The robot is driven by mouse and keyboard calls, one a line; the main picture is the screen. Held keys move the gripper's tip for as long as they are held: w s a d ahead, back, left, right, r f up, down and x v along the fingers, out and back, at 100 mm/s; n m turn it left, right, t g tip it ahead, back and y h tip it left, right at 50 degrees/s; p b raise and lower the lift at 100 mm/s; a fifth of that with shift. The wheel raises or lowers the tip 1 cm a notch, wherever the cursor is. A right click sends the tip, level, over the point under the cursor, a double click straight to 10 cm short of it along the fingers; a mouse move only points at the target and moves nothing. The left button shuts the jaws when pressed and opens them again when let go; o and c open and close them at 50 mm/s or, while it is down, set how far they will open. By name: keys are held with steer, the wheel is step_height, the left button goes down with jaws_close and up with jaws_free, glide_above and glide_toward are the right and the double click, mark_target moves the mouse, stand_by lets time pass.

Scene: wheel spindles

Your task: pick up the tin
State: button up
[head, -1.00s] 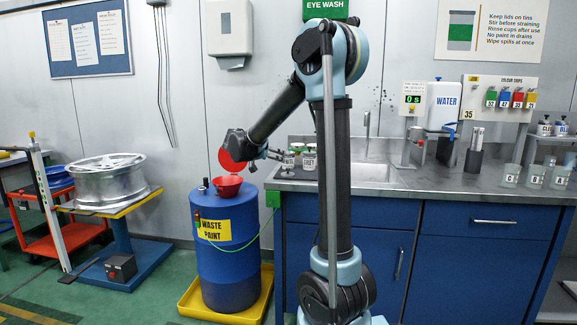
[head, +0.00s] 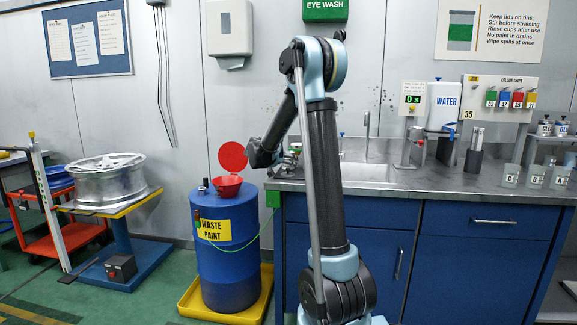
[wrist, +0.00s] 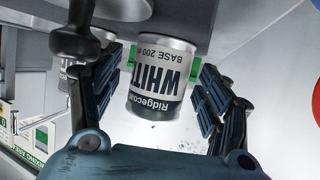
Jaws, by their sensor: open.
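A small tin (wrist: 163,80) with a silver rim and a black-and-white label reading "WHIT…" and "BASE 200" shows in the wrist view. It appears upside down there because of the camera's angle. My gripper (wrist: 160,92) is open, with one dark finger on each side of the tin. Gaps show between the fingers and the tin, and nothing is held. In the head view my gripper (head: 282,160) is at the left end of the grey counter, partly behind my arm. My arm hides most of the tin area there.
A blue waste paint drum (head: 224,265) with a red funnel (head: 228,187) and raised red lid (head: 233,156) stands left of the counter (head: 400,186). A sink (head: 365,173) lies to the right. Cups (head: 535,175) stand at the counter's right end.

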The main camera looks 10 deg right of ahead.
steer(key=shift+x, duration=1)
steer(key=c, duration=1.2)
steer(key=shift+r, duration=0.1)
step_height(320, 180, up, 10)
